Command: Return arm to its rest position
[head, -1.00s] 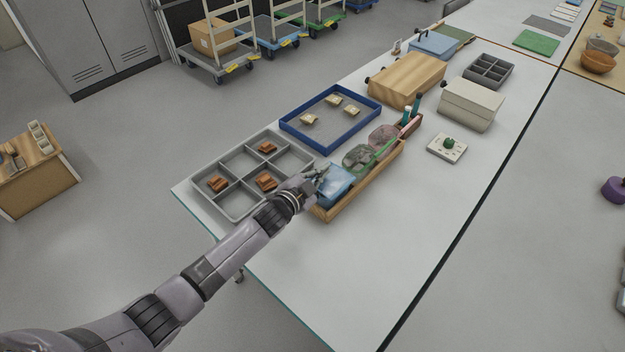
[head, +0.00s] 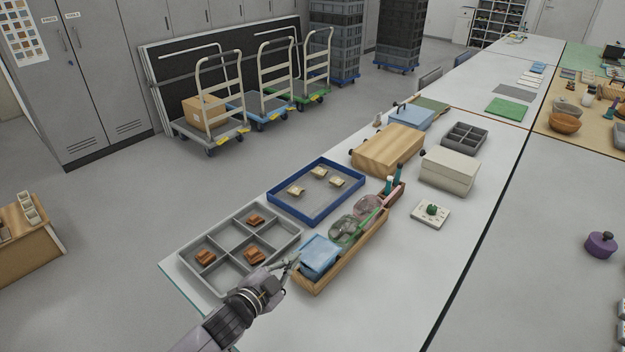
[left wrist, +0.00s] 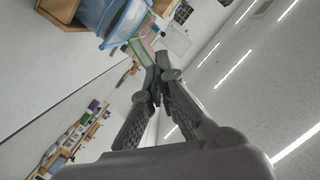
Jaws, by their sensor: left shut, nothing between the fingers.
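My left gripper (head: 287,265) is shut and empty, just above the table at the near end of the wooden box, between it and the grey sorting tray. In the left wrist view the fingertips of the left gripper (left wrist: 157,62) meet with nothing between them. The grey compartment tray (head: 223,271) holds reddish-brown sherds (head: 254,255) in some of its compartments. A blue tray (head: 274,204) behind it holds several pale sherds (head: 337,182). My right gripper is not in view.
A wooden case (head: 388,149), a cream box (head: 448,171) and a white block with a green knob (head: 431,211) stand beyond. Trolleys stand on the floor behind.

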